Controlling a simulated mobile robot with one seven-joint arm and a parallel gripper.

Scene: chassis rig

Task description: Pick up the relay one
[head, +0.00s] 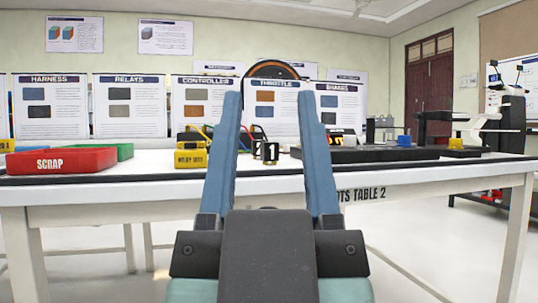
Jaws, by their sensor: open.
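My gripper (270,97) reaches forward in the middle of the head view, with its two long blue fingers wide apart and nothing between them. A small dark block marked "1" (268,152), which looks like relay one, stands on the white table beyond the gripper and shows between the fingers. It is apart from both fingers, as far as I can see. A yellow block with dark lettering (190,158) stands to its left, with part of a black piece and coloured wires behind it.
The white table (130,168) has a dark front edge. A red scrap tray (62,160) and a green tray (125,151) stand at left. A black flat assembly (370,154) lies right of the gripper. Another robot-like machine (508,120) stands at far right.

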